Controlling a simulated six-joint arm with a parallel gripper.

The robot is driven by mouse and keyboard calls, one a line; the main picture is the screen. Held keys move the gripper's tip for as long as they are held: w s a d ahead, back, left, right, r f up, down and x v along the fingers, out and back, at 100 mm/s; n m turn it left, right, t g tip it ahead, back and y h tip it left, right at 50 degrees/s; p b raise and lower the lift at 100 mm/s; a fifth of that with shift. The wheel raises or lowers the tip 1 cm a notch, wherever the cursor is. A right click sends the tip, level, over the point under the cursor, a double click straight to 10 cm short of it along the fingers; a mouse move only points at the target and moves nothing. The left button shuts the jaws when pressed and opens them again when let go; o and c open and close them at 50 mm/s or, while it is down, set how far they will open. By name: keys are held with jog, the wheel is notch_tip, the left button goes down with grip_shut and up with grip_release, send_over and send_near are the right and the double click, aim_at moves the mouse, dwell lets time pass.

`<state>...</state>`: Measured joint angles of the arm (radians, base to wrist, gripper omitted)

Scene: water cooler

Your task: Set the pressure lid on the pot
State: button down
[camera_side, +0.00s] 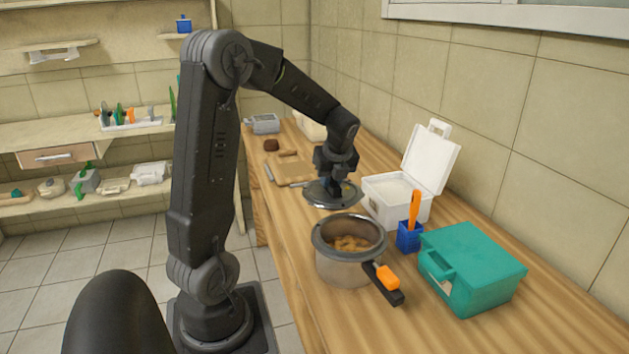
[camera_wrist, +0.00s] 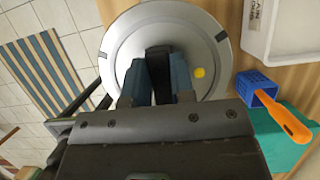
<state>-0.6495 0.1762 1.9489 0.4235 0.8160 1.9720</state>
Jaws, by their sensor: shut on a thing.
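My gripper (camera_side: 335,187) is shut on the lid's dark top handle. In the wrist view the lid (camera_wrist: 197,38) fills the top middle, with a yellow spot on it, and my gripper (camera_wrist: 161,62) covers its centre. The pot (camera_side: 345,266) stands open on the counter, nearer the side camera than the lid, with brown food (camera_side: 352,244) inside. Its black handle (camera_side: 388,291) with an orange part points to the front right. The gap under the lid is hard to judge.
A white box (camera_side: 396,194) with its lid raised stands right of my gripper. A blue holder (camera_side: 409,237) with an orange-handled tool and a teal case (camera_side: 472,268) stand right of the pot. A cutting board (camera_side: 293,171) lies behind. The wooden counter's front edge is clear.

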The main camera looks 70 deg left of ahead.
aim_at(350, 201)
jog(key=d+r+m, duration=0.1)
jog(key=d+r, duration=0.2)
jog(key=d, duration=0.8)
jog(key=shift+d+r, duration=0.2)
jog(key=shift+d, duration=0.05)
jog(key=shift+f, duration=0.35)
jog(key=shift+f, duration=1.05)
jog(key=shift+f, duration=0.35)
jog(key=shift+f, duration=0.75)
jog(key=shift+f, duration=0.35)
jog(key=shift+f, duration=0.35)
jog(key=shift+f, duration=0.2)
